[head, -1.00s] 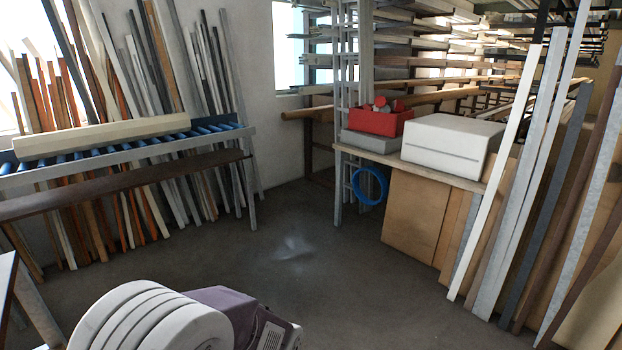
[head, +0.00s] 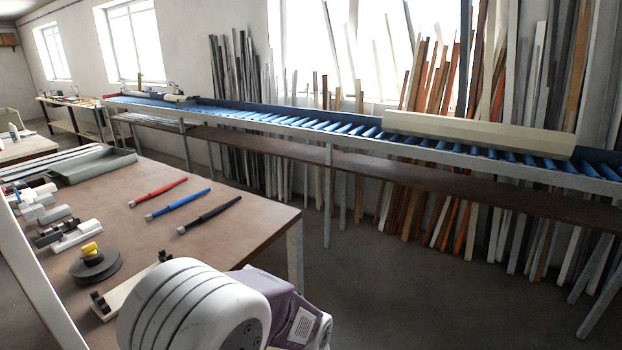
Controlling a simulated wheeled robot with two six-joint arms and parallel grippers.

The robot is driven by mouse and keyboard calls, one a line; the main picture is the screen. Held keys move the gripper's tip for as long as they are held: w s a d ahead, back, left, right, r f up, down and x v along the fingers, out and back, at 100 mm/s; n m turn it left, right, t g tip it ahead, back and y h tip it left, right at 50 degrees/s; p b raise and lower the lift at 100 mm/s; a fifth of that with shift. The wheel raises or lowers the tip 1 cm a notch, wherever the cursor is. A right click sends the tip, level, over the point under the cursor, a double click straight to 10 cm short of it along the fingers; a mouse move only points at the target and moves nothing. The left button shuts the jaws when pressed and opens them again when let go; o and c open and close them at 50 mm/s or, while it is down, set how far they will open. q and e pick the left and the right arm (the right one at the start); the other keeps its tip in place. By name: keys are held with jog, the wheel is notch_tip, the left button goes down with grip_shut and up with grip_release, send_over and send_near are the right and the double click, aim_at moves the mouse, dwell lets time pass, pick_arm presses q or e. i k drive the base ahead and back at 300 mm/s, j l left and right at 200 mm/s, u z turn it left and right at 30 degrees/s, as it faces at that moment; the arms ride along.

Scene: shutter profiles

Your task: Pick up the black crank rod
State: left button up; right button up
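The black crank rod (head: 209,215) lies flat on the brown table (head: 254,217), nearest of three rods, with a light metal end at its left. The blue rod (head: 178,204) and the red rod (head: 157,192) lie beside it, roughly parallel and apart from it. Neither of my grippers is in the head view. A white and purple part of my own body fills the bottom middle and hides part of the table's near edge.
A dark round disc with a yellow knob (head: 92,251), a grey tray (head: 94,165) and several small fittings sit on the table. A blue roller conveyor (head: 340,128) carrying a long beige profile (head: 475,134) runs along the wall. Floor (head: 400,285) right of the table is clear.

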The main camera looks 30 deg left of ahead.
aim_at(181, 231)
jog(key=i+u, duration=0.35)
jog(key=u, duration=0.15)
jog(key=i+l+u, duration=0.15)
jog(key=i+u, duration=0.15)
jog(key=u, duration=0.15)
jog(key=i+l+u, duration=0.25)
jog(key=u, duration=0.25)
jog(key=i+l+u, duration=0.3)
jog(key=u, duration=0.15)
jog(key=i+l+u, duration=0.15)
jog(key=l+u, duration=0.35)
jog(key=i+l+u, duration=0.1)
jog(key=l+u, duration=0.85)
